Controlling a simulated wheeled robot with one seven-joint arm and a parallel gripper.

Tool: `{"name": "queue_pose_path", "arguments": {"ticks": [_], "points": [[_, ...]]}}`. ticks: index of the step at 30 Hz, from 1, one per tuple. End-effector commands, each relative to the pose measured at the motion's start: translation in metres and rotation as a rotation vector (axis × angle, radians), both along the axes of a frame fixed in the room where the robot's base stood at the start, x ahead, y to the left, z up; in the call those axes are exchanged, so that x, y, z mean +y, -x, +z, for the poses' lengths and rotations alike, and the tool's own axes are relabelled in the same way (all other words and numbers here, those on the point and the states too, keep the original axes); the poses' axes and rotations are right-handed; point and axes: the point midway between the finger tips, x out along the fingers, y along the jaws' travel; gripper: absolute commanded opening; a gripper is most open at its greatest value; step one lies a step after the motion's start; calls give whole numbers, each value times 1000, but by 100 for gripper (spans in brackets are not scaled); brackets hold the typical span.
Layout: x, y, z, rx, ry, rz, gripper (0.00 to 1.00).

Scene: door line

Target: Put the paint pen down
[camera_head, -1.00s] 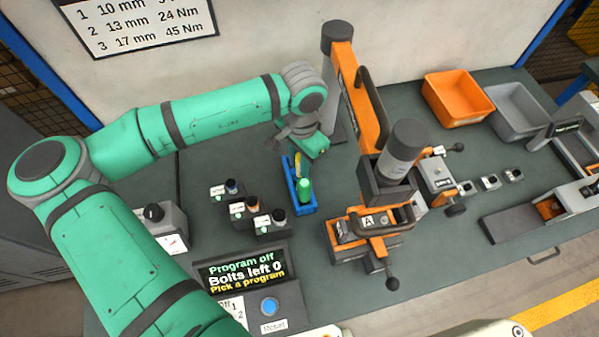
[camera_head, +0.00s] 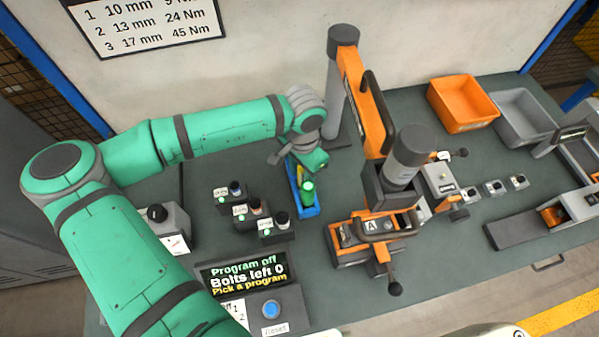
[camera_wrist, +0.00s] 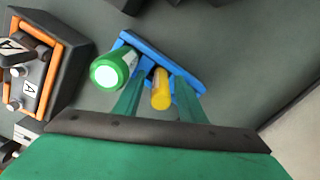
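The yellow paint pen (camera_wrist: 160,90) shows in the wrist view between the two green fingers of my gripper (camera_wrist: 160,76), over the blue tray. Whether the fingers touch the pen is not clear. The blue tray (camera_wrist: 198,77) lies beneath the fingers and also shows on the bench in the head view (camera_head: 308,212). A green bottle with a white top (camera_wrist: 110,71) stands at the tray's left end in the wrist view.
Several small sockets on dark holders (camera_head: 255,208) stand left of the tray. An orange and black fixture (camera_head: 372,225) with a tall post is close on the right. A program panel (camera_head: 240,278) is in front. Orange (camera_head: 462,103) and grey (camera_head: 522,115) bins stand at the back right.

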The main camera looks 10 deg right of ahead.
Motion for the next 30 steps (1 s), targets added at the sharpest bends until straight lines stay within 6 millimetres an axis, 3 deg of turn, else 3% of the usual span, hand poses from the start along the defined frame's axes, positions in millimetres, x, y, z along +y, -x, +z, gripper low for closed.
{"name": "queue_pose_path", "arguments": {"ticks": [10, 24, 30], "points": [[2, -1, 11, -1, 2, 6, 37], [2, -1, 97, -1, 1, 6, 37], [1, -1, 117, 0, 0, 5, 37]]}}
